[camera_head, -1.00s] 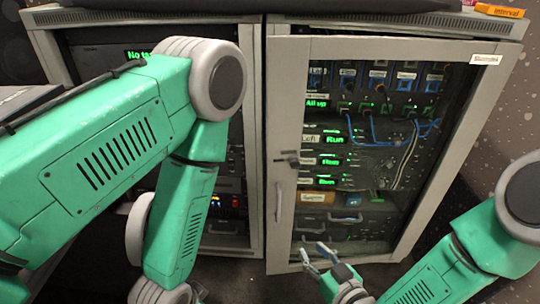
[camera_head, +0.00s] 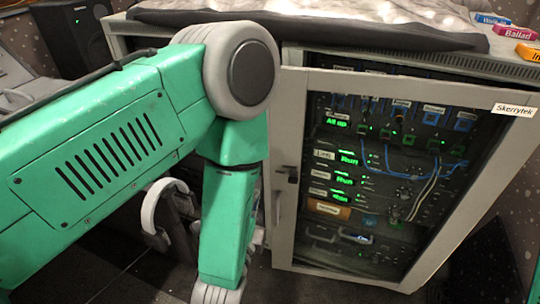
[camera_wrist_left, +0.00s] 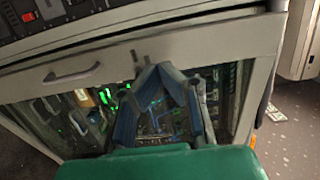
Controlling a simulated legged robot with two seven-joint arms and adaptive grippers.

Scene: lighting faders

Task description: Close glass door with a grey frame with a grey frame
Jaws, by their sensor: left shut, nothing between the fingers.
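The glass door with a grey frame (camera_head: 287,160) is on the right cabinet in the head view. Its upper edge stands out from the cabinet front, with a dark gap above it, so it looks ajar. A handle and a dark latch are on its left side. In the left wrist view the door frame (camera_wrist_left: 215,45) crosses the picture, with its handle (camera_wrist_left: 72,74) at the left. My left gripper (camera_wrist_left: 156,72) is shut and empty in front of the glass; I cannot tell if it touches. In the head view my left forearm hides part of the left cabinet. My right gripper is out of view.
A cabinet top (camera_head: 470,64) carries a dark, pale-topped slab (camera_head: 330,20) and several coloured labelled blocks (camera_head: 492,19). Through the glass show green displays and blue cables. A dark speaker (camera_head: 75,35) stands at the back left. Floor is clear before the door.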

